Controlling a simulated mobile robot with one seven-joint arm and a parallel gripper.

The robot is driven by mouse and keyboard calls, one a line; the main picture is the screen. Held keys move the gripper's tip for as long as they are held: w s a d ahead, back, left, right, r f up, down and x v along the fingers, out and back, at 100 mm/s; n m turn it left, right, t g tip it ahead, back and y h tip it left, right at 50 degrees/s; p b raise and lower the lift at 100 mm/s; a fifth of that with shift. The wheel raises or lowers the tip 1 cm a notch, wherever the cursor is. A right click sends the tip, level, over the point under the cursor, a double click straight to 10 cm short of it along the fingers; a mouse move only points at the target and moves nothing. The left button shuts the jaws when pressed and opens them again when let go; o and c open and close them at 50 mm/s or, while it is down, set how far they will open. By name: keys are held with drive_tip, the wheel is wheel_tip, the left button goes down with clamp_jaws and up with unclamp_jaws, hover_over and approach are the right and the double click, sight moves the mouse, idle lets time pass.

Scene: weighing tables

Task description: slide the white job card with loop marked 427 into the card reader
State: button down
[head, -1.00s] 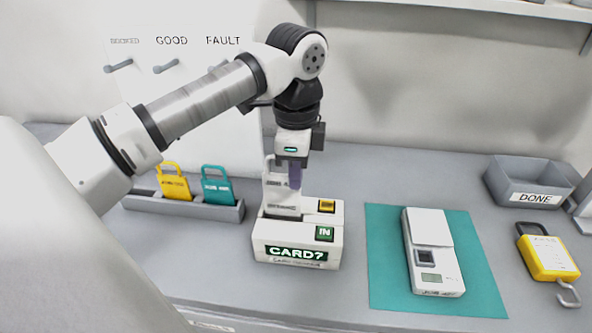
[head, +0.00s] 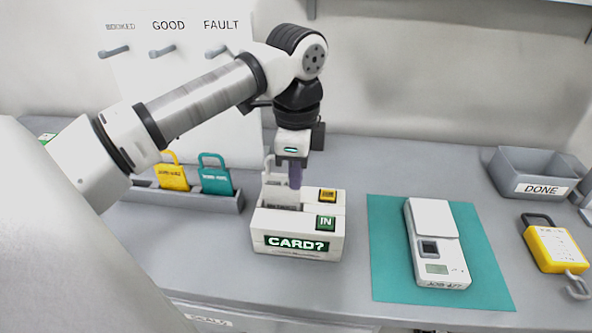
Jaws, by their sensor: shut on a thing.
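The white job card with loop (head: 270,185) stands upright at the card reader (head: 297,245), its lower part hidden behind the reader's front wall. Its loop shows at the top, left of my gripper; the number on it is too small to read.
A grey rack (head: 195,198) at left holds a yellow card (head: 172,177) and a teal card (head: 216,181). A white scale (head: 437,255) lies on a teal mat (head: 387,270). A grey DONE bin (head: 535,187) and a yellow tag with hook (head: 551,250) are at right.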

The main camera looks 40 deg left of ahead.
drive_tip(key=shift+f+b, duration=0.6)
drive_tip(key=shift+f, duration=0.15)
drive_tip(key=c, duration=1.5)
unclamp_jaws()
wheel_tip(320, 180, up, 8)
drive_tip(key=p, duration=0.4)
drive_tip(key=shift+f, duration=0.2)
drive_tip(key=shift+f, duration=0.1)
